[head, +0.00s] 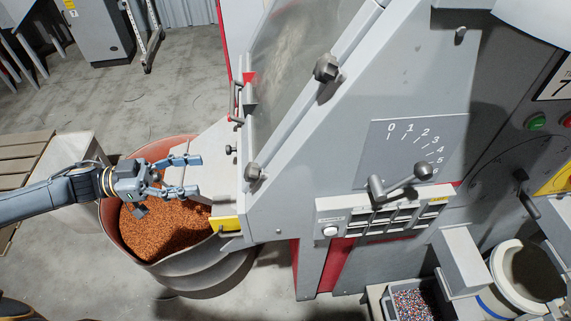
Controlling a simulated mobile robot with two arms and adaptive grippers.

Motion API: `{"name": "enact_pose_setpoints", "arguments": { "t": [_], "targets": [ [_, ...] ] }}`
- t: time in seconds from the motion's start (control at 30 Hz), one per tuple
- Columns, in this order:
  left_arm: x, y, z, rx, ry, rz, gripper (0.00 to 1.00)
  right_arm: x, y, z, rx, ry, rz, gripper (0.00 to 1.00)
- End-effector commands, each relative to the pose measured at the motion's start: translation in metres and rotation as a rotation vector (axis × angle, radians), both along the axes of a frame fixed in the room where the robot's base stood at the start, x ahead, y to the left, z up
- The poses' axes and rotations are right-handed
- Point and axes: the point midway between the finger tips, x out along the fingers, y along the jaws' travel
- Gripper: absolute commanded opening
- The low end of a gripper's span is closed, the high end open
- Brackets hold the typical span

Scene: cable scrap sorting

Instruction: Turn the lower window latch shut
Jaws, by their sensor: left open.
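The machine's sloped clear window (300,55) sits in a grey frame. A dark knob-like latch (253,171) is at the frame's lower end, and a similar upper one (326,67) is higher on the same edge. I cannot tell from this view whether the lower one is turned shut. My left gripper (198,175) is open and empty, its fingers pointing right toward the machine. It shows over the drum of copper granules, left of the lower latch and apart from it. My right gripper is not in view.
The round drum (190,277) stands under my left gripper. A pale chute (208,150) with a yellow-marked end (225,224) lies between the gripper and machine. Small handles (236,119) stick out at the window's left edge. A dial lever (400,183) and button panel are to the right.

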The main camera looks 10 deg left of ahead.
Motion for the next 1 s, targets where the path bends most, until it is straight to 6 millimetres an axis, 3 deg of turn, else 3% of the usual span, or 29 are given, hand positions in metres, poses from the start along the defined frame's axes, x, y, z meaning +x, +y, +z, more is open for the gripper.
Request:
{"name": "enact_pose_setpoints", "arguments": {
  "t": [0.13,0.43,0.53,0.7,0.83,1.0],
  "targets": [
    [0.001,-0.006,0.003,-0.003,0.003,-0.009,0.6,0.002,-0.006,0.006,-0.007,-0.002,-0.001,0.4],
    [0.017,-0.063,0.007,-0.006,0.0,-0.01,0.6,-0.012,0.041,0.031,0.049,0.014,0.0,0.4],
    [0.023,-0.083,0.006,-0.005,0.001,-0.01,0.6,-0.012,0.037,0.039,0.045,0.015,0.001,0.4],
    [0.031,-0.111,0.004,-0.003,0.001,-0.008,0.6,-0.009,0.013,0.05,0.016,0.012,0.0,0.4],
    [0.035,-0.124,0.001,-0.002,0.002,-0.007,0.6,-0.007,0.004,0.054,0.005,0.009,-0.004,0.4],
    [0.036,-0.13,0.0,-0.001,0.002,-0.007,0.6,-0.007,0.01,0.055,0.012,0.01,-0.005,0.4]
  ]
}}
